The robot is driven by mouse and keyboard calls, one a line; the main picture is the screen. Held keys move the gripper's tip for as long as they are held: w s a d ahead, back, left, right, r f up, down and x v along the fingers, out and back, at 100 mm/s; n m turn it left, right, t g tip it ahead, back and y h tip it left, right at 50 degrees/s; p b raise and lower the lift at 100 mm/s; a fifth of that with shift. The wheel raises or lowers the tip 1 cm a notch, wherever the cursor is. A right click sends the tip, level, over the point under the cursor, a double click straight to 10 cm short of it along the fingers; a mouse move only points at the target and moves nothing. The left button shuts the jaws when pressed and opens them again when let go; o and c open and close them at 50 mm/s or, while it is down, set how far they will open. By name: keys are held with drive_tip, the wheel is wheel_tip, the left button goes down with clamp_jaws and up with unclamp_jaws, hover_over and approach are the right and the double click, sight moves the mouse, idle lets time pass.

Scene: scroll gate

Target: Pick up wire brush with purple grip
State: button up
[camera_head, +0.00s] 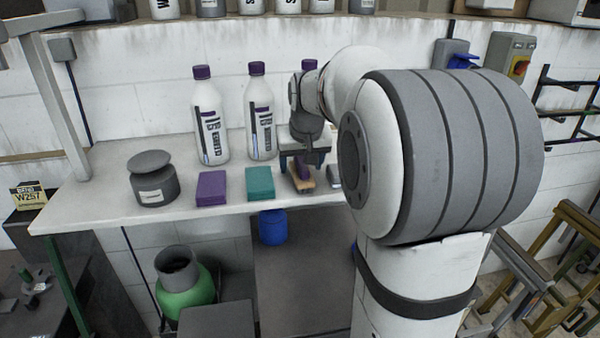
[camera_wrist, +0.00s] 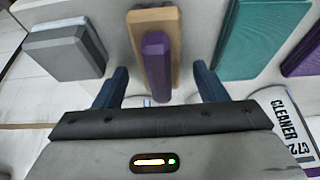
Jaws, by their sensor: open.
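The wire brush (camera_wrist: 155,66) has a tan wooden block and a purple grip along its top. It lies on the shelf, and in the head view (camera_head: 302,186) it is partly hidden by my gripper. My gripper (camera_head: 304,160) is above it and points down. In the wrist view my gripper (camera_wrist: 161,72) is open, with one blue finger on each side of the purple grip. The fingers look apart from the grip. How far the fingertips are above the shelf is hard to tell.
A teal block (camera_head: 260,183) and a purple block (camera_head: 211,188) lie left of the brush on the white shelf (camera_head: 100,205). A grey block (camera_wrist: 66,50) is on its other side. Cleaner bottles (camera_head: 261,115) stand behind. A dark round container (camera_head: 153,180) stands at left.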

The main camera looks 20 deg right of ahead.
drive_tip(key=shift+f, duration=0.25)
idle(0.3)
drive_tip(key=shift+c, duration=0.4)
drive_tip(key=c, duration=1.1)
